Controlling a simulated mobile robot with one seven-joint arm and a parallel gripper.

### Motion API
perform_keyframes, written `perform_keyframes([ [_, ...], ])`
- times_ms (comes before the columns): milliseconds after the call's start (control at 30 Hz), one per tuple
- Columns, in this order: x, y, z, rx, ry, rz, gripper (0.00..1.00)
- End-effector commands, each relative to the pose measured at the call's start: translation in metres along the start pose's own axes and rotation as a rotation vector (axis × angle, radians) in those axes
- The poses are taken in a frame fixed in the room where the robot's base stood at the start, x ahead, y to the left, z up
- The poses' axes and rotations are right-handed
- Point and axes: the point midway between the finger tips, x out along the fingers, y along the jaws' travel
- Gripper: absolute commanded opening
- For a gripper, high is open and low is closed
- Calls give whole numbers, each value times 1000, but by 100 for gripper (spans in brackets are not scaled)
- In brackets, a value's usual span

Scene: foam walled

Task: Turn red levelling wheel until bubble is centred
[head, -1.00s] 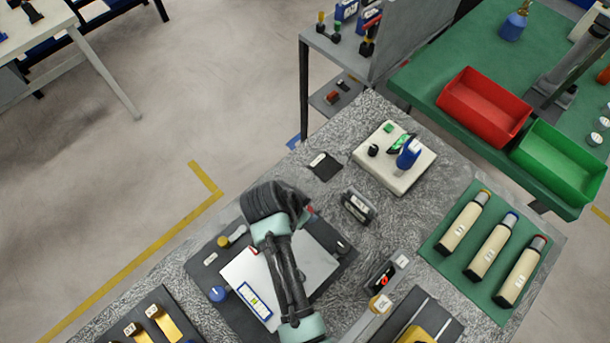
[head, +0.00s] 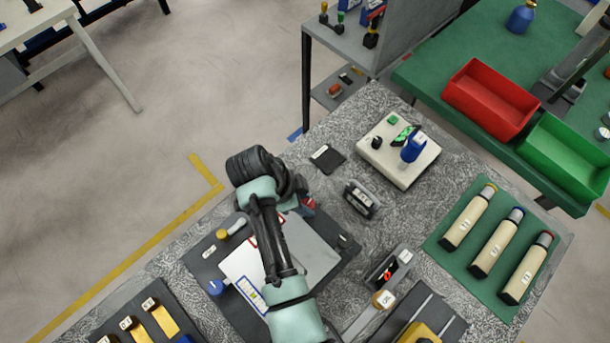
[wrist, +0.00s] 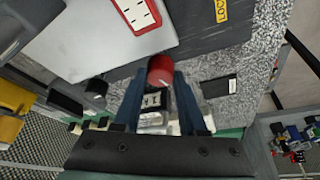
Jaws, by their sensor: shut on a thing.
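The red levelling wheel (wrist: 160,69), with a pale mark on it, sits between the two dark blue fingers of my gripper (wrist: 159,78) in the wrist view, and the gripper is shut on it. In the head view the red wheel (head: 308,205) shows only partly beside my arm. The white levelling plate (head: 312,258) lies on a dark base and is partly covered by my arm. A red-framed vial (wrist: 139,13) is cut off at the top of the wrist view; I cannot tell where its bubble lies. A blue-framed vial (head: 252,292) lies on the plate's near left.
A blue wheel (head: 216,287) and a yellow wheel (head: 236,228) stand at the plate's left side. A black box with a display (head: 361,198) stands right of the red wheel. A cream box (head: 398,155) stands farther back. Bare speckled bench lies between them.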

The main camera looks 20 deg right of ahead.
Motion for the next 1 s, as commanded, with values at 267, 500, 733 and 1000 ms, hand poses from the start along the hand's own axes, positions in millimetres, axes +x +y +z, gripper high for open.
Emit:
perform_keyframes([
  [267,0,0,0,2,-2,1,0],
  [500,0,0,0,1,-1,1,54],
  [733,-2,0,0,0,-1,0,54],
  [1000,-41,-2,1,1,-2,-7,54],
])
